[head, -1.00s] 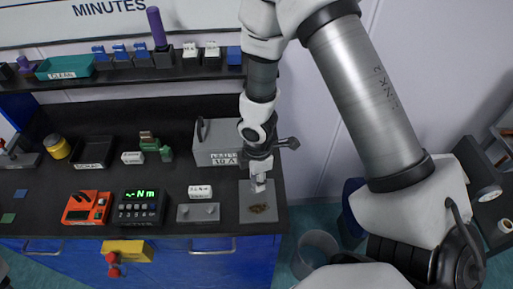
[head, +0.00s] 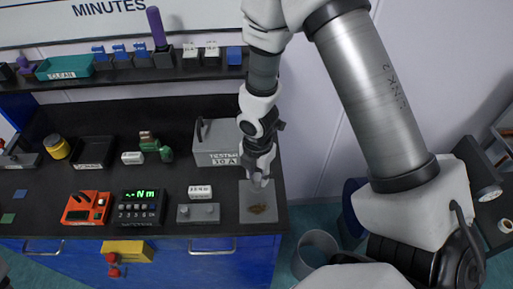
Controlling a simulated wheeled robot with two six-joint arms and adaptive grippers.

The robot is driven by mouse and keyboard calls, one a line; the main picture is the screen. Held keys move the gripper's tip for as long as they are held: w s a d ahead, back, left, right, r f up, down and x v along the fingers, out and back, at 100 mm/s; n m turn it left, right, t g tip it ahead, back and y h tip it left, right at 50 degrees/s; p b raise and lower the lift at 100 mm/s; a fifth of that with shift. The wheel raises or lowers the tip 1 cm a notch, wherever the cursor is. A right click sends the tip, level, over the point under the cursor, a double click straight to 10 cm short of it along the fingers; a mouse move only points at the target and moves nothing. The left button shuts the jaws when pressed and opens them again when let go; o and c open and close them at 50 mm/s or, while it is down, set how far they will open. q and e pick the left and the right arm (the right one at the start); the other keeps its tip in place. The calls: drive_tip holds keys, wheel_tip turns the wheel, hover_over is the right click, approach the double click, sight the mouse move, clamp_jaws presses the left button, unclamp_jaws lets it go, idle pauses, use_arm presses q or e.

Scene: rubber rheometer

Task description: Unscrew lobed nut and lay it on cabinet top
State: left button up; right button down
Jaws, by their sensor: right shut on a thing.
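My right gripper (head: 258,182) points down at the front right of the black cabinet top (head: 100,206), over the back part of a grey plate (head: 251,218). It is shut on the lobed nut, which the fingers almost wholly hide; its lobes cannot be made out. I cannot tell whether the nut is still on its thread or clear of it. My left gripper is not in view.
A grey tester box (head: 215,158) stands just behind and left of the gripper. A small plate with two knobs (head: 198,213), a lit display unit (head: 138,207) and a red device (head: 86,207) stand to the left. A brown patch (head: 257,209) marks the grey plate.

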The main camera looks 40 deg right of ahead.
sight(257, 176)
drive_tip(key=shift+r, duration=0.3)
drive_tip(key=shift+r+p, duration=0.55)
drive_tip(key=shift+r, duration=0.9)
